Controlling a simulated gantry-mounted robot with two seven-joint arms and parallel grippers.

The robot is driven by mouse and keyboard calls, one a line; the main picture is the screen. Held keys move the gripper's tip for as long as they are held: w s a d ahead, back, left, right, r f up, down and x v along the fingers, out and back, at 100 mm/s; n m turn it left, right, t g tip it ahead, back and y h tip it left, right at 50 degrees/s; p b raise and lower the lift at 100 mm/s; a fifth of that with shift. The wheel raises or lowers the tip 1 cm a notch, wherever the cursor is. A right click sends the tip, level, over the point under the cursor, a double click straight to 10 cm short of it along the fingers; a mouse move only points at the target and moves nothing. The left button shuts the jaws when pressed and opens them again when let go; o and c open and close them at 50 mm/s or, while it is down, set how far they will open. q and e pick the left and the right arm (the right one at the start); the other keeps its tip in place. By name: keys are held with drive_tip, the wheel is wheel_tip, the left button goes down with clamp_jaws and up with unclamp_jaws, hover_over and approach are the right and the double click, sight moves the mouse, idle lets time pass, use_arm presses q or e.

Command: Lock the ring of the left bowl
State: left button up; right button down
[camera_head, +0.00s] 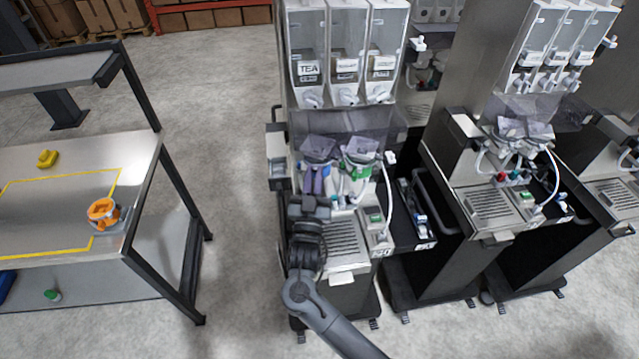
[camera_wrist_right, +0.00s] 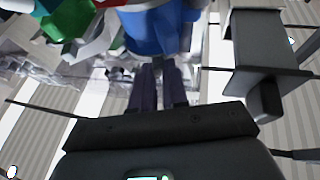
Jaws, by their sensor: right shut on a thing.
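The left bowl (camera_head: 318,146) is a translucent grey bowl under the canisters of the nearest dispenser. In the right wrist view a blue part (camera_wrist_right: 160,32), which looks like its ring, fills the top middle. My right gripper (camera_head: 316,172) reaches up from below to the left bowl. In the wrist view its two fingers (camera_wrist_right: 158,68) are close together, with their tips at the underside of the blue part. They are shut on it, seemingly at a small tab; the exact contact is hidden. The ring's lock position cannot be told. My left gripper is not in view.
A second bowl with a green ring (camera_head: 361,160) sits just right of the left bowl. A white hose (camera_head: 388,200) hangs beside it. A drip grille (camera_head: 345,235) lies below. A workbench (camera_head: 140,165) with an orange part (camera_head: 103,212) stands at the left, across open floor.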

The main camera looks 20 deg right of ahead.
idle(0.3)
drive_tip(key=c, duration=1.4)
unclamp_jaws()
drive_tip(key=b+v, duration=0.1)
drive_tip(key=v, duration=1)
drive_tip(key=shift+r, duration=0.1)
